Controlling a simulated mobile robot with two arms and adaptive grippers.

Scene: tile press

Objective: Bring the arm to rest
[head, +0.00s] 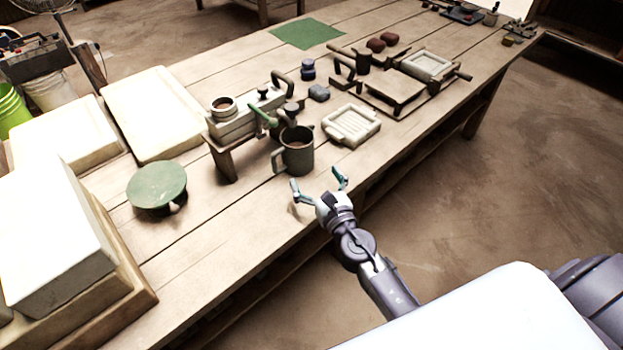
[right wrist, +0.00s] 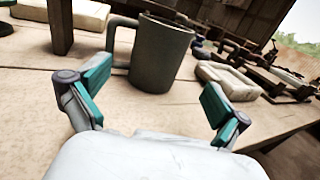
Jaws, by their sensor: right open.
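My right gripper (head: 318,189) is open and empty at the table's front edge. Its two teal-tipped fingers are spread apart in the right wrist view (right wrist: 152,98). A dark grey-green mug (head: 297,152) stands upright on the table just beyond the fingers. The mug also shows in the right wrist view (right wrist: 160,55), beyond the gap between the fingertips, with its handle to the left. I see no contact between the fingers and the mug. My left gripper is not in view.
The wooden table (head: 240,235) holds a pale ribbed tile mould (head: 351,126), a press-like device (head: 240,118), a round green turntable (head: 157,186) and a green mat (head: 306,34). Large white blocks (head: 50,240) stand at the left. The floor right of the table is clear.

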